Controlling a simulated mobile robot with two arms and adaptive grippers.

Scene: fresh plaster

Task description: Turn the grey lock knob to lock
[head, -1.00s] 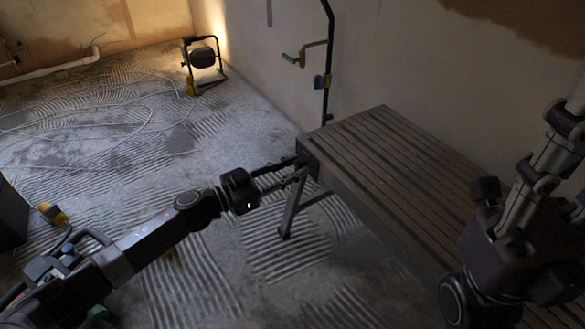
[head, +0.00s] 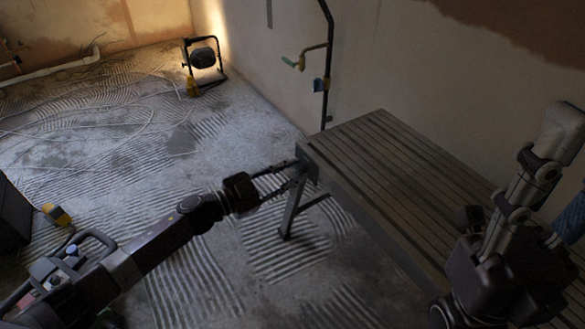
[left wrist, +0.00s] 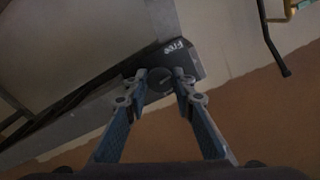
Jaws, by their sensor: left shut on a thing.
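The grey lock knob (left wrist: 160,81) is a small, dark round shape in the left wrist view. It sits on the dark end block (left wrist: 205,62) of the workbench, just below a white "FREE" marking. My left gripper (left wrist: 161,77) has its fingertips on either side of the knob and is shut on it. In the head view my left gripper (head: 298,170) reaches the near left corner of the slatted bench, and the knob is too dark and small to make out. The knob's turn angle is unclear.
The slatted workbench (head: 375,150) has a bare top and stands along the wall on angled legs. A work lamp (head: 203,58) stands on the floor farther back. A pipe with a tap (head: 299,60) runs up the wall. Loose cable lies on the ridged floor at left.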

